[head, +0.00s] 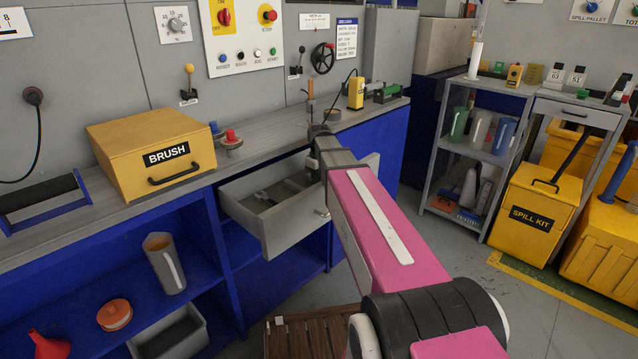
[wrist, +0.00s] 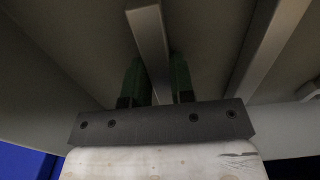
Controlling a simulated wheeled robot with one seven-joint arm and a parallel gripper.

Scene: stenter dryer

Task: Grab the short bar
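In the wrist view a pale grey bar (wrist: 149,38) lies on the drawer floor and runs down between the two green fingers of my gripper (wrist: 158,80). The fingers stand apart on either side of it, with a narrow gap seen on the right; contact on the left cannot be told. A second, longer-looking bar (wrist: 268,45) lies to the right. In the head view my arm reaches over the open grey drawer (head: 268,228); its own links hide the fingers there. A dark piece (head: 263,198) lies in the drawer.
A yellow BRUSH box (head: 150,155) stands on the counter left of the drawer. A yellow device (head: 356,92) and a red-capped item (head: 231,140) are on the counter behind. The drawer walls stand close around my gripper. A wooden pallet (head: 312,335) lies on the floor below.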

